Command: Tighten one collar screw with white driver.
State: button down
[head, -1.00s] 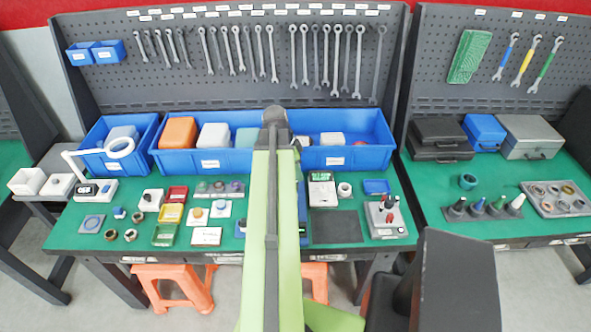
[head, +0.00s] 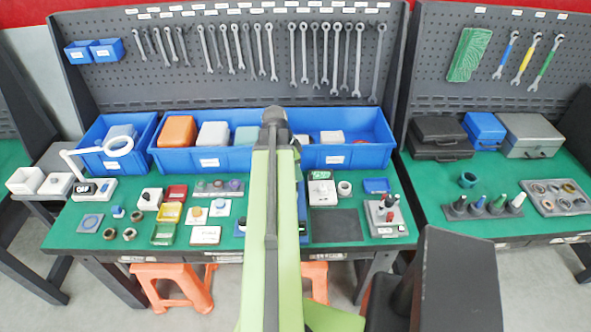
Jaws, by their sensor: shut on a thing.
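My green and black arm (head: 272,230) reaches up through the middle of the head view. My gripper is not visible; the arm hides that stretch of the bench. I cannot make out a white driver. A grey stand (head: 386,222) at the right end of the bench holds several small tools with red, black and pale parts. Behind the arm, edges of a blue item (head: 240,228) show, but most of it is hidden. No collar screw can be made out. A small pale ring (head: 344,189) stands right of the arm, beside a white boxed device (head: 322,192).
Blue bins (head: 350,152) line the back of the green bench (head: 62,235). Wrenches hang on the pegboard (head: 190,90). Small boxes and metal rings (head: 129,235) lie at left. A dark mat (head: 336,226) right of the arm is bare. A second bench (head: 425,185) holds cases and cones.

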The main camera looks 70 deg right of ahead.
jog(key=shift+f+b, duration=1.1)
dwell(3.1)
notch_tip(320, 180, up, 5)
jog(key=p, duration=0.5)
dwell(0.4)
